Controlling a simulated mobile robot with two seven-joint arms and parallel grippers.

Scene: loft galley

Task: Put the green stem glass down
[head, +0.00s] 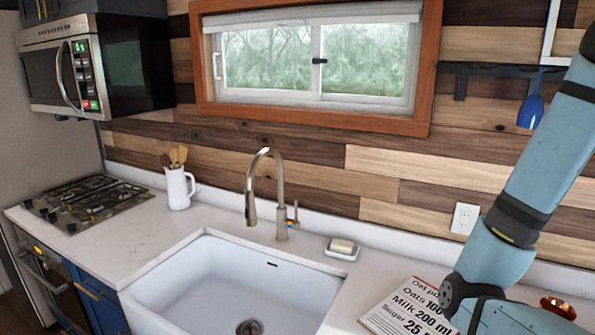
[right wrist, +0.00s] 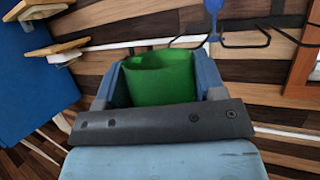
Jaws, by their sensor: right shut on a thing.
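A green stem glass (right wrist: 162,78) sits between the fingers of my right gripper (right wrist: 160,85) in the right wrist view. The gripper is shut on its green body. The stem and foot cannot be made out, and the dark gripper bar covers the lower part. In the head view my right arm rises along the right side, but its gripper and the green glass are out of the picture. My left gripper is in neither view.
A blue glass (head: 532,108) hangs from a dark wall rack (head: 480,70), whose hooks (right wrist: 245,38) show near the green glass. A recipe sheet (head: 408,308), soap dish (head: 342,249), sink (head: 215,275), faucet (head: 279,190) and utensil pitcher (head: 178,189) line the counter (head: 140,235).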

